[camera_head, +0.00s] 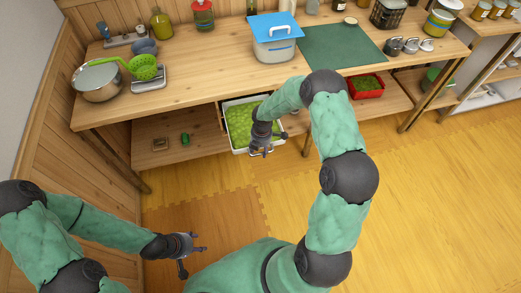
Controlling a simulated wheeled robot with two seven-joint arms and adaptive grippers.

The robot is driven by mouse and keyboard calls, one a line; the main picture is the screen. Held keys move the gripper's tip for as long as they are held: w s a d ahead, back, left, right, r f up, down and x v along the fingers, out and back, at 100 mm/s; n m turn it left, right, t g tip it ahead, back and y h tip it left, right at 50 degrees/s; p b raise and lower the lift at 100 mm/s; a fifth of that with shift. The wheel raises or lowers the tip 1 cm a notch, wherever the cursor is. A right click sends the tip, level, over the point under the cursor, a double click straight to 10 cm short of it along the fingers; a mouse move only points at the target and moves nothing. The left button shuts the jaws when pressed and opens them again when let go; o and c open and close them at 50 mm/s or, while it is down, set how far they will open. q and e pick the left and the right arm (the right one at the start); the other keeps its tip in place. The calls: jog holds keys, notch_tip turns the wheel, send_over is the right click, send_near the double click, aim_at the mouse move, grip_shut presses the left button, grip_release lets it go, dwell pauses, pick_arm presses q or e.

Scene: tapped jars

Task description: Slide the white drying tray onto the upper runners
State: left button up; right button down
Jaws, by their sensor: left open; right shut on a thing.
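The white drying tray (239,151) is full of green pieces and sits under the front edge of the wooden table, partly out past it. Its back is hidden beneath the tabletop, and my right forearm covers part of its right side. My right gripper (264,152) is at the tray's front edge and shut on the tray; the exact grip is small in view. My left gripper (200,260) is open and empty, low at the left over the floor, well apart from the tray. The runners cannot be made out clearly, so I cannot tell which level the tray is at.
The tabletop (200,95) holds a metal bowl (98,80), a green strainer (143,67), a blue-lidded tub (275,40) and a green mat (342,46). A red bin (366,86) stands on the lower shelf. The floor (430,190) at the right is clear.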

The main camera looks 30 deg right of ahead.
jog(key=shift+w+d, duration=0.25)
jog(key=shift+w, duration=0.7)
jog(key=shift+w+d, duration=0.2)
jog(key=shift+w, duration=0.85)
jog(key=shift+w, duration=0.1)
jog(key=shift+w+d+b, duration=0.2)
jog(key=shift+w+b, duration=0.05)
jog(key=shift+w, duration=0.55)
jog(key=shift+w+d+b, duration=0.25)
jog(key=shift+w+b, duration=0.05)
jog(key=shift+w, duration=0.45)
jog(key=shift+w+d+b, duration=0.2)
jog(key=shift+w+b, duration=0.05)
jog(key=shift+w, duration=0.55)
jog(key=shift+w, duration=0.15)
jog(key=shift+w+d+b, duration=0.2)
jog(key=shift+w+b, duration=0.25)
jog(key=shift+w, duration=0.3)
jog(key=shift+w+d+b, duration=0.15)
jog(key=shift+w+b, duration=0.35)
jog(key=shift+w, duration=0.25)
jog(key=shift+w+d+b, duration=0.2)
jog(key=shift+w+b, duration=0.25)
jog(key=shift+w, duration=0.45)
